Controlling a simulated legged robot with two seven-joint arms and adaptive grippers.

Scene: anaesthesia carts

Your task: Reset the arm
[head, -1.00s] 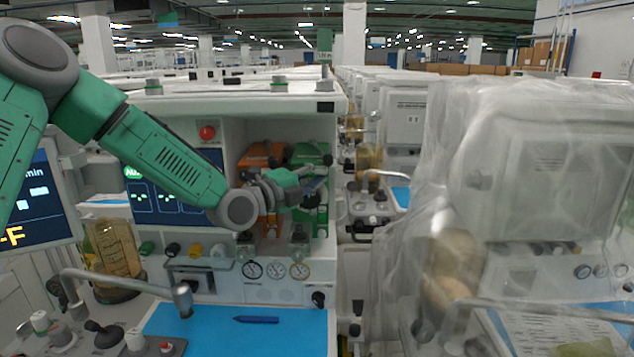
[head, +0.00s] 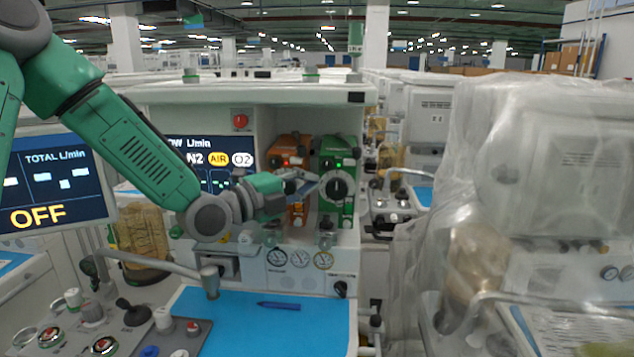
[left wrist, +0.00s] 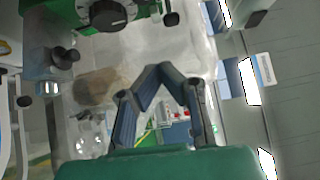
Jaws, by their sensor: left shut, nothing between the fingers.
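My left arm comes in from the left in the head view. Its gripper (head: 308,186) is shut and empty, in front of the orange vaporizer (head: 291,165) and left of the green vaporizer (head: 339,180) on the cart. In the left wrist view the gripper (left wrist: 158,70) has its fingertips together in a peak, with nothing held. The green vaporizer's black dial also shows there (left wrist: 106,12), at the top left, apart from the fingers. My right gripper is in neither view.
A cart with a blue work surface (head: 240,325) holding a blue pen (head: 278,305) stands below the arm. A monitor (head: 48,185) is at the left. A plastic-wrapped machine (head: 560,160) stands at the right. A narrow gap separates the carts.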

